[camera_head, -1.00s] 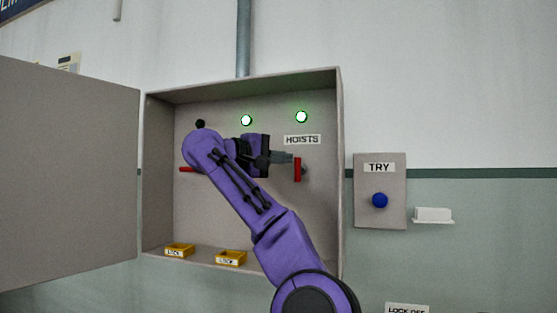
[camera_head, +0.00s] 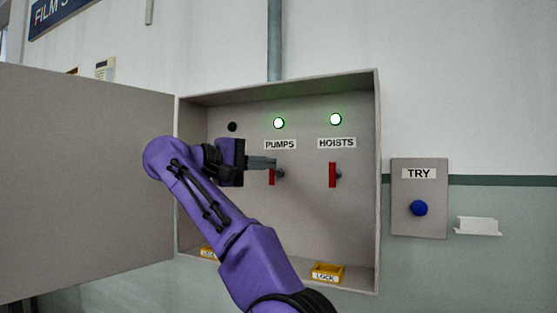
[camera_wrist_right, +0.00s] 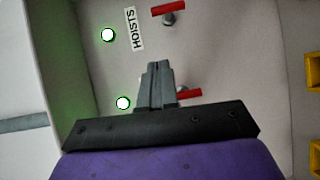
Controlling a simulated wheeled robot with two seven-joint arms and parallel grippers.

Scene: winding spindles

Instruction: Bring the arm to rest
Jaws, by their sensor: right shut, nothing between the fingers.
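My right arm reaches across an open grey switch box (camera_head: 376,180). Its gripper (camera_head: 272,163) is shut and empty, with its fingertips in front of the top of the red PUMPS handle (camera_head: 272,177). In the right wrist view the closed fingers (camera_wrist_right: 158,70) partly cover that handle (camera_wrist_right: 188,95); I cannot tell whether they touch it. The red HOISTS handle (camera_head: 332,175) stands upright to the right, clear of the gripper; it also shows in the wrist view (camera_wrist_right: 176,9). My left gripper is not in view.
Two green lamps (camera_head: 278,123) (camera_head: 335,119) are lit; a third lamp (camera_head: 232,127) is dark. The box door (camera_head: 80,180) stands open on the left. Yellow LOCK trays (camera_head: 327,272) sit on the box floor. A TRY panel with a blue button (camera_head: 418,208) is to the right.

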